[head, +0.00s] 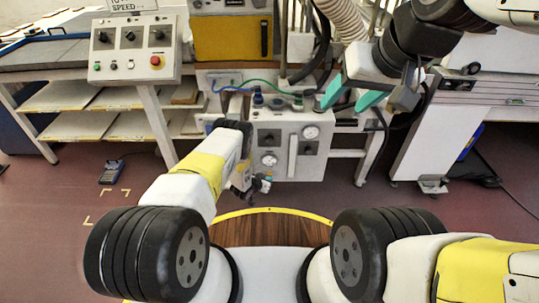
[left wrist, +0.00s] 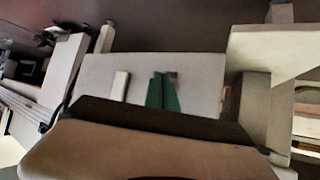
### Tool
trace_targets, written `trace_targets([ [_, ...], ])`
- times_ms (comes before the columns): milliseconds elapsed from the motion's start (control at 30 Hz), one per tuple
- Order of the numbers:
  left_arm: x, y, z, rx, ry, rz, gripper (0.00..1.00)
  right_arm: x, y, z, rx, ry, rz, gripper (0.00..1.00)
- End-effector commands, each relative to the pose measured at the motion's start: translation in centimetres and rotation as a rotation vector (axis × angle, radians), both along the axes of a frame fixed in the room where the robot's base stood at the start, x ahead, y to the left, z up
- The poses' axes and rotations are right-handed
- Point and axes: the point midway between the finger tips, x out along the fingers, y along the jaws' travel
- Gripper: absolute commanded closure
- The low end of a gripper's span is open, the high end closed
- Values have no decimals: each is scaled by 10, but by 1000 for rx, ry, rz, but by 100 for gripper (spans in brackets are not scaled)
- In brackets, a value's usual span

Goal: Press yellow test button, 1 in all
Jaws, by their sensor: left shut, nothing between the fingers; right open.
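I cannot make out a yellow test button in either view. The control box (head: 135,50) at the upper left of the head view has dark knobs, small buttons and a red button (head: 155,61) on a yellow base. My left gripper (left wrist: 162,92) is shut and empty in the left wrist view, its green fingers together before a pale panel (left wrist: 205,80). I cannot tell whether they touch it. In the head view my left arm hides its fingers. My right gripper (head: 352,98) is open and empty, right of the grey gauge cabinet's top.
The gauge cabinet (head: 314,165) has dials, dark switches and a pale vertical bar. A yellow box (head: 232,37) and a ribbed hose (head: 342,18) are above it. Shelves (head: 65,97) stand at left, a white-legged machine (head: 418,150) at right.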

Motion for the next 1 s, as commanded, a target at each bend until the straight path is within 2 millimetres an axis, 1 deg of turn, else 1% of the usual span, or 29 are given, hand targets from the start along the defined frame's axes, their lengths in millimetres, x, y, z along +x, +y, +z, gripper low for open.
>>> trace_targets([
  [567, 0, 0, 0, 0, 0, 0, 100, 0, 0, 0, 0, 0, 0, 45],
  [833, 8, 0, 0, -1, 0, 1, 100, 0, 0, 0, 0, 0, 0, 45],
  [1000, 8, 0, 0, 0, 0, 0, 100, 0, 0, 0, 0, 0, 0, 45],
])
